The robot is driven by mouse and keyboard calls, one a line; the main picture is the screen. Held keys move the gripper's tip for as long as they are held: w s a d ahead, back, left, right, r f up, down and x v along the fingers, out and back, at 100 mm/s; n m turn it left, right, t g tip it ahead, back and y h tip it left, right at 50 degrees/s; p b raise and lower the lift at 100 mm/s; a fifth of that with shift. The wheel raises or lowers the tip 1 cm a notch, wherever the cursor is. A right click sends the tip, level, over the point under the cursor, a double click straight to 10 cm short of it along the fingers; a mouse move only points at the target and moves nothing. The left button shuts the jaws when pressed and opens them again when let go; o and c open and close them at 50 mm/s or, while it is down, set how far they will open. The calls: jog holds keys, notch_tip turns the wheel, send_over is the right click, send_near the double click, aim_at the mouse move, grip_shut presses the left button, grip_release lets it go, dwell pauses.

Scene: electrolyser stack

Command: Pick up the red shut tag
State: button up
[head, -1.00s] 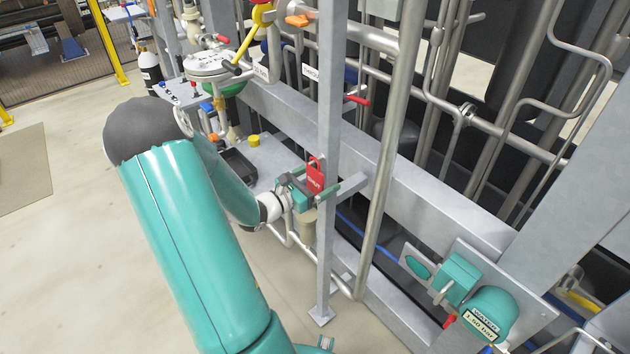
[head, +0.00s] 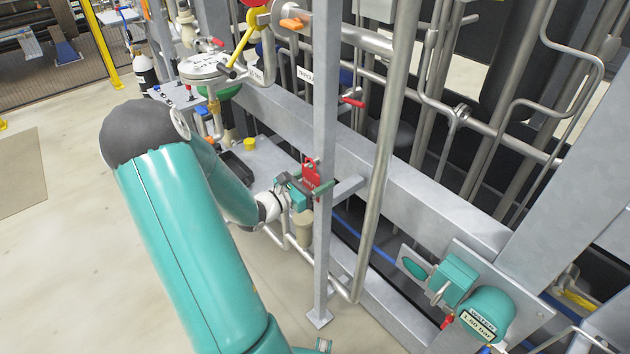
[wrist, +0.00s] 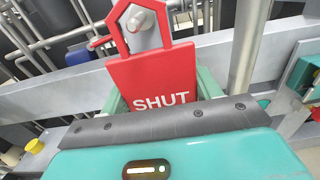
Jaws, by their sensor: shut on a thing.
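The red shut tag (wrist: 155,78) fills the upper middle of the wrist view, its white word SHUT upright and readable. Its open hook-shaped top surrounds a pale round peg or pipe end (wrist: 143,22); I cannot tell whether they touch. In the head view the tag (head: 310,173) stands upright at the grey upright post. My gripper (head: 308,187) is at the tag's lower part, shut on it. In the wrist view the green fingers show at both sides of the tag, and the gripper body hides its bottom edge.
The grey upright post (head: 325,120) stands right beside my gripper. A grey bracket (head: 347,188) juts out to its right. A black tray (head: 237,166) and a yellow cap (head: 249,144) lie behind to the left. Open floor (head: 70,240) is at the left.

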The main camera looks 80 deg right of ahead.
jog(key=shift+r, duration=0.45)
jog(key=v, duration=1.8)
jog(key=shift+r, duration=0.65)
jog(key=shift+w+a, duration=0.1)
jog(key=shift+w, duration=0.05)
jog(key=shift+v, duration=1.6)
jog(key=shift+w, duration=0.1)
jog(key=shift+v, duration=1.65)
